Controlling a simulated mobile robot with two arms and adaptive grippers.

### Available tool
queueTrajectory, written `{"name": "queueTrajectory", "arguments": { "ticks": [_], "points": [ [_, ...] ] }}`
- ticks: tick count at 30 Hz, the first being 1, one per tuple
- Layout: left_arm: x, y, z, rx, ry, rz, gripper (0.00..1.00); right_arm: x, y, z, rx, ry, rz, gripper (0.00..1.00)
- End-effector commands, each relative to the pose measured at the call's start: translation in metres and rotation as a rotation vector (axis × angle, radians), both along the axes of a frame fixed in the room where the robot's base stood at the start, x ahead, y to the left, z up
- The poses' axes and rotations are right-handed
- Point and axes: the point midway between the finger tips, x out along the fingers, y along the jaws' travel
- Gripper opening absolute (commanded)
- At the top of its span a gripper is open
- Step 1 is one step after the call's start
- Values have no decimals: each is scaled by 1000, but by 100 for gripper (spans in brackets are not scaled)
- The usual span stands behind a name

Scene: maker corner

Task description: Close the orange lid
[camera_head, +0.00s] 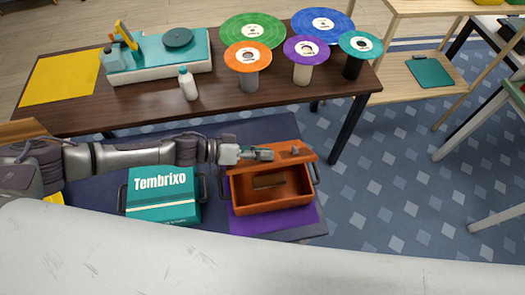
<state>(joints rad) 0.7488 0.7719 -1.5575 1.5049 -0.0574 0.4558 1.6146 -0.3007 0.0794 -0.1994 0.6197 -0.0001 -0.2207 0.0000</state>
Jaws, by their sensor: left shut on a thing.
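The orange box (270,207) stands open on a purple mat (305,219), with a small brown object (268,181) inside. Its orange lid (309,155) is raised along the far side of the box. My left arm reaches in from the left, and my left gripper (268,154) is shut on the lid, left of a small grey-brown piece on it. The fingers hide part of the lid, so the exact grip is hard to see. My right gripper is not in view.
A closed teal box (160,208) marked "Tembrixo" stands left of the orange box, under my left arm. Behind is a dark wooden table (230,109) with a white bottle (188,84), a teal-and-white device (150,70) and several coloured discs on stands. Patterned floor lies open at right.

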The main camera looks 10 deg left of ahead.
Motion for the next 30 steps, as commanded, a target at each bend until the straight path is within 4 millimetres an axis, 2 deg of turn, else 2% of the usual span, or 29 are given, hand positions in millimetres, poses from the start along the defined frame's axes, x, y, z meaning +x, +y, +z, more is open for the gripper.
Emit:
{"name": "queueTrajectory", "arguments": {
  "ticks": [8, 24, 30],
  "points": [
    [-14, -4, -11, 32, -97, 2, 0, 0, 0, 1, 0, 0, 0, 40],
    [-51, -16, -61, 149, -459, 1, 0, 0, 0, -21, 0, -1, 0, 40],
    [-56, -18, -72, 152, -464, 1, 0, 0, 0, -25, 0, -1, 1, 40]
  ]
}}
